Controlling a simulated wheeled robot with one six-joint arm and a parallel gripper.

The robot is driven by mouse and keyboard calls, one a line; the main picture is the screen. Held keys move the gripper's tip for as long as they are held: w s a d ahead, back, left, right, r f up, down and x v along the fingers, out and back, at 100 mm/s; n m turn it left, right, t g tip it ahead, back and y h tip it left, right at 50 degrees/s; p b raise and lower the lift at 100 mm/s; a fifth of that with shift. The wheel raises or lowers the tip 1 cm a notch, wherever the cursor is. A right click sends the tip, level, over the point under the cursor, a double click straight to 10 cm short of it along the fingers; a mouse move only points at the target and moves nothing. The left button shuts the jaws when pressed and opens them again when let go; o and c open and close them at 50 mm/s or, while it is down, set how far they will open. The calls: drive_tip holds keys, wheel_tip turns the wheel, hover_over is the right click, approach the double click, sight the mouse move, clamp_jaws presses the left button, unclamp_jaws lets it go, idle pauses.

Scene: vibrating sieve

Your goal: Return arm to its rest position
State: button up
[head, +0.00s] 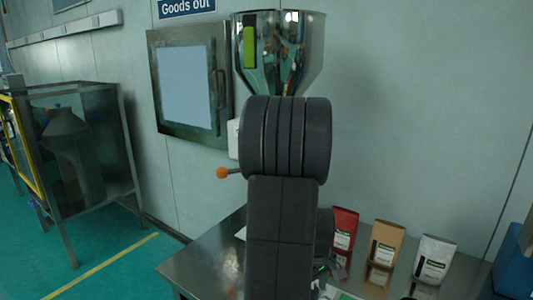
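My arm rises dark grey in the middle of the head view, with a wide ribbed joint in front of the metal hopper (262,72). My gripper does not show; it is out of the picture or hidden behind my arm links. No object can be seen held. The steel table (205,262) stands below and behind my arm, and part of it is hidden by the arm.
A red bag (343,229), a brown bag (384,244) and a white bag (435,257) stand on the table at right. A lever with an orange knob (222,172) sticks out left of my arm. A blue container (515,265) is at far right. A glass-sided enclosure (85,150) stands left.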

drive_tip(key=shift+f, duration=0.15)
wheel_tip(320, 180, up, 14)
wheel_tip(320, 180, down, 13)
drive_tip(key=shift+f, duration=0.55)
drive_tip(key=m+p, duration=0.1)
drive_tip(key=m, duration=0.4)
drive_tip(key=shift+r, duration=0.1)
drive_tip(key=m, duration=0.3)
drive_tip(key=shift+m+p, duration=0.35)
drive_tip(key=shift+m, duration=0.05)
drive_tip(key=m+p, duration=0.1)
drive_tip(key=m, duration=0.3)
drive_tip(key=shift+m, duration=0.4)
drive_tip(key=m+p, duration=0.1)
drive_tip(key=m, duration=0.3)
